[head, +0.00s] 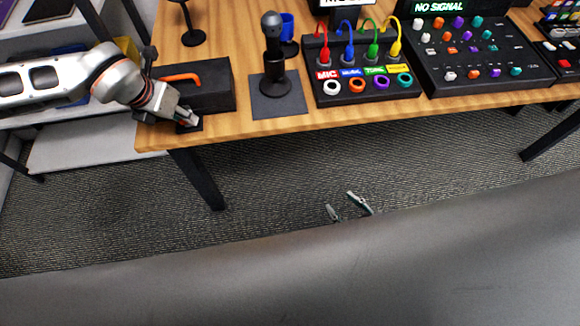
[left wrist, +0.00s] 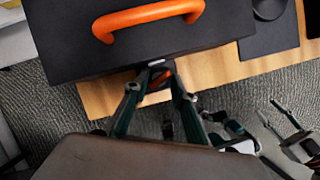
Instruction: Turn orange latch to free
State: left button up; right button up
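The orange latch (left wrist: 156,97) shows as a small orange patch at the front of the black case (left wrist: 70,38), between my left fingers in the left wrist view. In the head view it is hidden behind my left gripper (head: 190,122), which is at the case's front left by the table edge. In the left wrist view the fingers of my left gripper (left wrist: 154,88) stand apart on either side of the latch; I cannot tell whether they touch it. My right gripper (head: 347,207) is open and empty, low over the floor in front of the table.
The case has an orange handle (head: 181,77) on top. To its right stand a black microphone (head: 271,60) on a dark mat (head: 262,108), a cable box (head: 350,95) with coloured plugs, and a mixer (head: 425,75). The table's front edge is close to the case.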

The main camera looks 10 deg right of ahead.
pick_arm(q)
jog(key=n+y+b, duration=0.1)
jog(key=n, duration=0.1)
jog(key=n+y, duration=0.1)
jog(key=n, duration=0.1)
jog(key=shift+d+f+n+t+b, duration=0.1)
jog(key=shift+d+n+t+b, duration=0.1)
jog(key=shift+n+t+b, duration=0.15)
jog(key=p+v, duration=0.1)
jog(key=v, duration=0.7)
jog(key=s+d+m+g+h+p, duration=0.1)
jog(key=s+d+g+h, duration=0.6)
jog(key=s+d, duration=1.2)
jog(key=shift+s+d+f+m+g+h, duration=0.4)
jog(key=shift+d+m+h, duration=0.2)
jog(key=shift+d, duration=1.1)
pick_arm(e)
jog(key=shift+w+r, duration=0.1)
jog(key=shift+r, duration=0.15)
pick_arm(q)
jog(key=shift+c, duration=0.4)
jog(key=shift+w, duration=0.1)
jog(key=shift+c, duration=1)
